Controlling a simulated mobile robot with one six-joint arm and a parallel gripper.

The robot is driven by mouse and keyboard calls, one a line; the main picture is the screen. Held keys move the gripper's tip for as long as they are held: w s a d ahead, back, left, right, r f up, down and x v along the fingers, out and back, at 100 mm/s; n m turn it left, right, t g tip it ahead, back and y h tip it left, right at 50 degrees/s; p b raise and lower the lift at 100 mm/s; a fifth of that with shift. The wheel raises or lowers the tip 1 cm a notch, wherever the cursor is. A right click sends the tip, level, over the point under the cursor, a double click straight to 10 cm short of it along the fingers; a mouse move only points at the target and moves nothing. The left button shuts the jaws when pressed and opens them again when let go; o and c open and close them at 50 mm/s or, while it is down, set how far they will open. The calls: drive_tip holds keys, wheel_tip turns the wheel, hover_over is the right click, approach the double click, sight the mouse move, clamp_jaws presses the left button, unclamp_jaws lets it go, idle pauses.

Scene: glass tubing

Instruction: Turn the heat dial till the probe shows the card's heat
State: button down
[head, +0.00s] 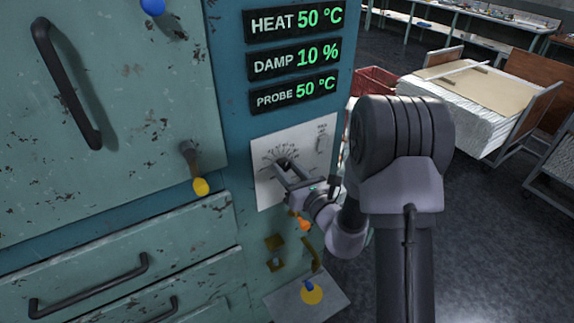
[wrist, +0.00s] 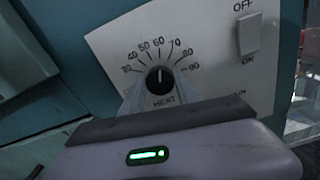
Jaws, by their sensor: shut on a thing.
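The heat dial (wrist: 160,80) is a black round knob with a white line, above the word HEAT in the wrist view. The line points about straight up, near the 60 mark. My gripper (head: 284,172) is at the white dial panel (head: 263,196) in the head view, shut on the dial; its grey fingers lie on both sides of the knob in the wrist view. The probe display (head: 296,94) reads 50 °C in green. The heat display (head: 295,20) also reads 50 °C. I cannot make out a card with a heat on it.
An OFF/ON switch (wrist: 248,34) sits right of the dial. The damp display (head: 294,59) reads 10 %. A lever with a yellow end (head: 200,187) and drawer handles (head: 90,285) stick out at left. Carts (head: 478,105) stand at right.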

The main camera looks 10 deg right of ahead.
drive_tip(key=shift+m+p, duration=1.3)
drive_tip(key=shift+m, duration=1)
drive_tip(key=c, duration=0.9)
unclamp_jaws()
